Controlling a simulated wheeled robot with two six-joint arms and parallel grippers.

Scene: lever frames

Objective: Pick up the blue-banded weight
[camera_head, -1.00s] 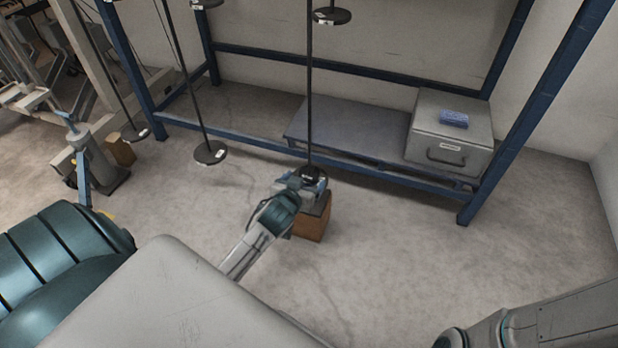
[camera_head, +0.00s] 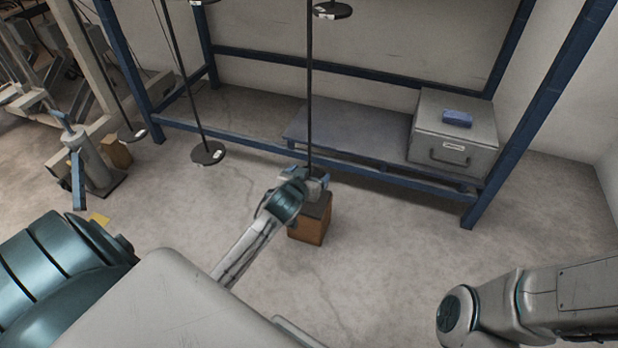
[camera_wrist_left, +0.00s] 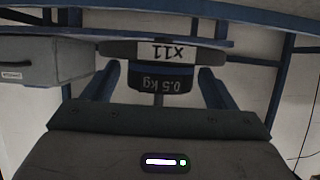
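My left gripper (camera_head: 316,184) is at the lower end of a thin black hanging rod (camera_head: 309,90), above a brown wooden block (camera_head: 309,222). In the left wrist view a dark weight (camera_wrist_left: 160,82) with upside-down labels "x11" and "0.5 kg" sits between the two blue fingers of the gripper (camera_wrist_left: 162,88). A narrow gap shows on each side, so the fingers look open around it and not closed on it. In the head view the gripper hides this weight. My right gripper is out of view.
Other hanging discs (camera_head: 208,153) (camera_head: 332,10) are on rods to the left and above. A blue frame (camera_head: 330,65) surrounds a low shelf (camera_head: 335,138) with a grey box (camera_head: 453,135) carrying a blue item (camera_head: 457,118). Floor to the right is clear.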

